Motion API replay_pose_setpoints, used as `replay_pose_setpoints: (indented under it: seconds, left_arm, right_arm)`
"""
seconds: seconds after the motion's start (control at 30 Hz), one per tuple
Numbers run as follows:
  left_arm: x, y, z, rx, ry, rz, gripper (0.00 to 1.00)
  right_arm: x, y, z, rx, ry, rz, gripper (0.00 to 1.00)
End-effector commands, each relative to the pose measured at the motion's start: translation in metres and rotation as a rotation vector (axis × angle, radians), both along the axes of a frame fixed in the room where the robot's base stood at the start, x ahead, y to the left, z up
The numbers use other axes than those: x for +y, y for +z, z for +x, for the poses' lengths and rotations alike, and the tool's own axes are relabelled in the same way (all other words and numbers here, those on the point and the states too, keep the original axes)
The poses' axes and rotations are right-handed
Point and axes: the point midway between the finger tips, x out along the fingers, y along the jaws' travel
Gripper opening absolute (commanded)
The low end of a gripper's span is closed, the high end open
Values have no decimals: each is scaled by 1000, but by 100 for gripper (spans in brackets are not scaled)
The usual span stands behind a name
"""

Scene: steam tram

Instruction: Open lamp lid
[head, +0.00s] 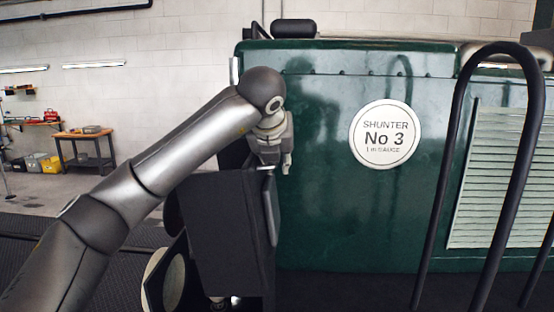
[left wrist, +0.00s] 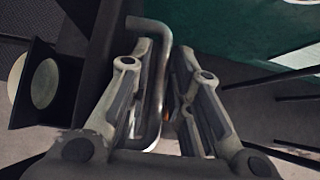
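A black box-shaped lamp (head: 228,235) stands in front of the green engine, with a pale round lens (head: 173,282) on its left side. The lens also shows in the left wrist view (left wrist: 45,83). A grey bar handle (left wrist: 158,85) runs between the fingers of my left gripper (left wrist: 162,52). The fingers are apart, with a visible gap beside the bar on the right. In the head view my left gripper (head: 286,163) points down at the lamp's upper right edge. I cannot make out the lid's seam. My right gripper is not in view.
The green engine side (head: 320,220) with its round white plate (head: 385,134) stands close behind the lamp. Dark curved handrails (head: 455,150) rise at the right. A wooden bench (head: 84,134) and boxes (head: 42,163) stand far off at the left.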

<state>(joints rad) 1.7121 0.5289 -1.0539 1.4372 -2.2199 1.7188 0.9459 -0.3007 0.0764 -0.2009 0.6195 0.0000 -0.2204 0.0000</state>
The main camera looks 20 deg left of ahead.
Motion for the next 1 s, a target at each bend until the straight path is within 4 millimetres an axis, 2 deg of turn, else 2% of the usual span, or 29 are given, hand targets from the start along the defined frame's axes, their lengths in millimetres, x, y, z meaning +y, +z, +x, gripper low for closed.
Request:
replay_pose_setpoints:
  seconds: [0.27, 0.37, 0.7, 1.0]
  left_arm:
    - [-1, 5, -4, -2, -1, -2, 19]
    - [-2, 16, -13, -3, -1, -1, 19]
    - [-11, 65, -63, -3, -2, 0, 19]
    - [-15, 84, -82, 1, 0, 0, 19]
  right_arm:
    - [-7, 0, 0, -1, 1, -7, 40]
    - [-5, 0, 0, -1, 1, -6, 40]
    - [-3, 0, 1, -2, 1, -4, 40]
    - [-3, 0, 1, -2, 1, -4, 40]
